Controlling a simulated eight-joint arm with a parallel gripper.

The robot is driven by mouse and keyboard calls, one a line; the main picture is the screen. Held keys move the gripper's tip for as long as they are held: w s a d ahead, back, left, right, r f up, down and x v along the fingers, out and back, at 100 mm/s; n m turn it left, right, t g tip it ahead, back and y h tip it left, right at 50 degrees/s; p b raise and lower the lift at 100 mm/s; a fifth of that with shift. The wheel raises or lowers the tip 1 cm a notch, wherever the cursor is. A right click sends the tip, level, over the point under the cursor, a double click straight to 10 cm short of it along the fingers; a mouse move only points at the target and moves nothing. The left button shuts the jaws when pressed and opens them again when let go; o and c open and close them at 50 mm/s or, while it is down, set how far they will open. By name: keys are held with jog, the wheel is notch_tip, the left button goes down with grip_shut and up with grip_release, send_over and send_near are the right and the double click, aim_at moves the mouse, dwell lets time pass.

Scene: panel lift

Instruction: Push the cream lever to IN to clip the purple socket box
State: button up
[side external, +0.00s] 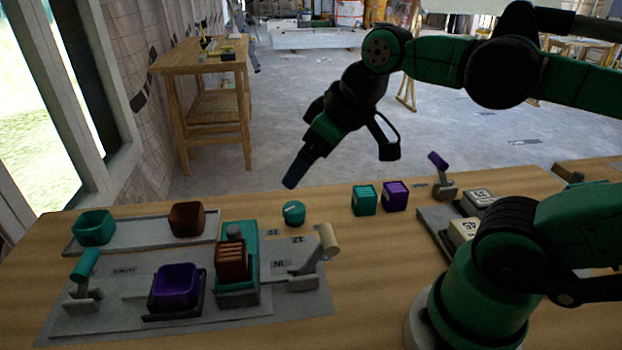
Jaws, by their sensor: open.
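The cream lever (328,241) stands on a grey base at the right end of the grey panel. Its handle leans up and to the right, away from the IN label (278,263) on its left. The purple socket box (177,285) sits in a dark holder on the panel, left of a teal frame (238,293) holding a brown slotted block (231,262). My gripper (340,170) is open and empty, in the air above and behind the panel. It is apart from the lever and the box.
A teal lever (85,265) stands at the panel's left. A teal cup (94,227) and a brown box (187,218) sit on a tray behind. A round teal piece (293,213), a teal box (364,199) and a purple box (395,195) stand on the table behind the cream lever.

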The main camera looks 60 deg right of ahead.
aim_at(330, 234)
jog(key=s+n+g+y, duration=0.3)
jog(key=s+n, duration=0.2)
jog(key=n, duration=0.2)
notch_tip(330, 234, down, 7)
jog(key=shift+a+r, duration=0.1)
jog(key=shift+a, duration=0.05)
jog(key=shift+f, duration=0.45)
jog(key=shift+x, duration=2.75)
grip_shut()
